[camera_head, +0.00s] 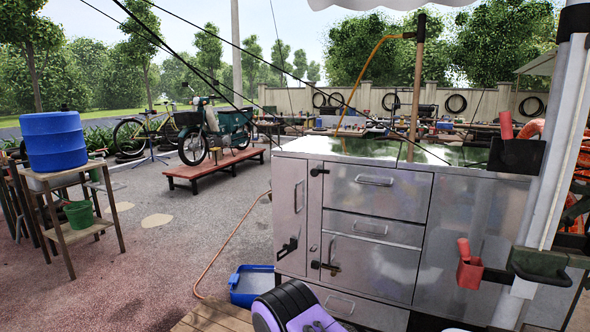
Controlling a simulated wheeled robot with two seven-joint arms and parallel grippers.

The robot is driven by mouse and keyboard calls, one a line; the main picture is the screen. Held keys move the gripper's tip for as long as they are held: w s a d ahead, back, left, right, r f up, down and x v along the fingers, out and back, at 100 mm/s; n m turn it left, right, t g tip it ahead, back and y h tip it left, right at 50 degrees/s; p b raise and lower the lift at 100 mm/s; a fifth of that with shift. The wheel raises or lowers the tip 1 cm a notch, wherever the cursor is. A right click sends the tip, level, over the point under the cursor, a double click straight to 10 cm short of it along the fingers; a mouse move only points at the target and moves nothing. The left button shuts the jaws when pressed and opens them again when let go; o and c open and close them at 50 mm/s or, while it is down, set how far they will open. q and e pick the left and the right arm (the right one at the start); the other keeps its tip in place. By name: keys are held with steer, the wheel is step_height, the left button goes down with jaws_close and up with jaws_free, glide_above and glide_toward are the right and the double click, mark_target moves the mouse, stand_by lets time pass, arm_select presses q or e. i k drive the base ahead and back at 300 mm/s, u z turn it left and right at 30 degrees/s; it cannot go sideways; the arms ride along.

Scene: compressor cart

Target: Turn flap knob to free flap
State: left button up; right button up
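A grey metal cart (395,235) with doors and drawers stands at centre right. A dark latch (319,171) sits at the upper left of its top panel (376,190). Another dark latch (329,267) is on the lower panel (371,268). A black handle-like fitting (288,247) is low on the narrow left panel (289,215). I cannot tell which of these is the flap knob or which panel is the flap. All the panels look closed. Neither of my grippers can be made out in this view.
A blue tub (252,285) stands on the ground left of the cart. A pale post (556,150) with dark holders rises at the right. A blue drum (54,142) stands on a wooden stand at the left. The paved ground between stand and cart is mostly free.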

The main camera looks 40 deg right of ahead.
mark_target(315, 172)
steer(key=i, duration=0.65)
steer(key=z, duration=2.6)
